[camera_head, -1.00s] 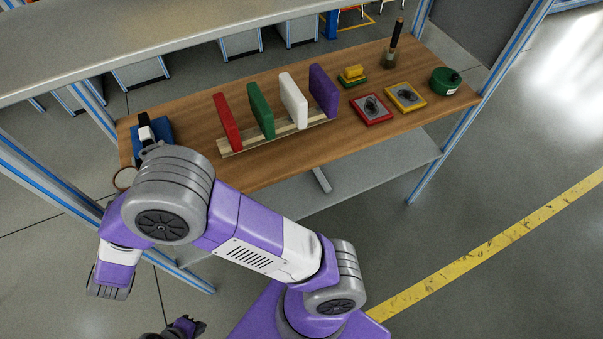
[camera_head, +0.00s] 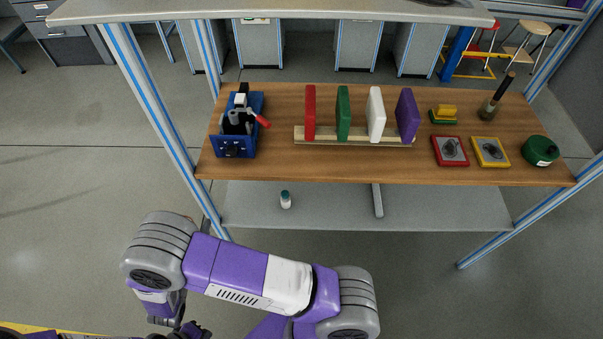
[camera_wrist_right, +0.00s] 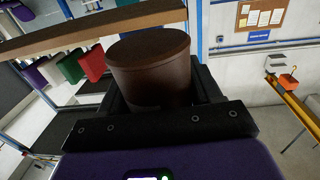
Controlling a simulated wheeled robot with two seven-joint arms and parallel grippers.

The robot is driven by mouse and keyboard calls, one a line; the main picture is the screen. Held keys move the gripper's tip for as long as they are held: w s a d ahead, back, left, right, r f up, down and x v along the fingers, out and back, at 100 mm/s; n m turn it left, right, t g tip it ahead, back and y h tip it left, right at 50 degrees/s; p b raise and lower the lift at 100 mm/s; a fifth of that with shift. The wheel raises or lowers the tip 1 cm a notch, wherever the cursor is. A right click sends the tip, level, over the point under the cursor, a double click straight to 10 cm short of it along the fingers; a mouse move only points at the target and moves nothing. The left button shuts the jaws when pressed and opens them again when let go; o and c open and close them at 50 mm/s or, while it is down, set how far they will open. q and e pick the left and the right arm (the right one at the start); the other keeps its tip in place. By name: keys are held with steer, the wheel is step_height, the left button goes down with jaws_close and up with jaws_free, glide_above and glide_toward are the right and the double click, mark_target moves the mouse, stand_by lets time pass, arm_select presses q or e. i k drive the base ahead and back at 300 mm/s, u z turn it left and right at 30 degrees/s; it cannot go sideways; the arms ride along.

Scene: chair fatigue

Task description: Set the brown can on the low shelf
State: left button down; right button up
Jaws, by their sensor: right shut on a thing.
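The brown can (camera_wrist_right: 152,68) fills the middle of the right wrist view, dark and round, between the black jaws of my right gripper (camera_wrist_right: 155,100), which is shut on it. The low shelf (camera_head: 335,208) is the grey board under the wooden worktop, well to the right of both grippers.
A white bottle with a teal cap (camera_head: 286,200) stands on the left part of the low shelf. The wooden worktop (camera_head: 270,165) above carries a blue vise (camera_head: 235,140), coloured panels in a rack and small items. Blue-striped posts (camera_head: 150,95) flank the shelf. Its middle looks clear.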

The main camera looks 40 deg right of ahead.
mark_target(258, 211)
steer(key=u, duration=1.4)
steer(key=i, duration=2.3)
steer(key=z, duration=4.05)
steer(key=i, duration=0.55)
steer(key=z, duration=0.05)
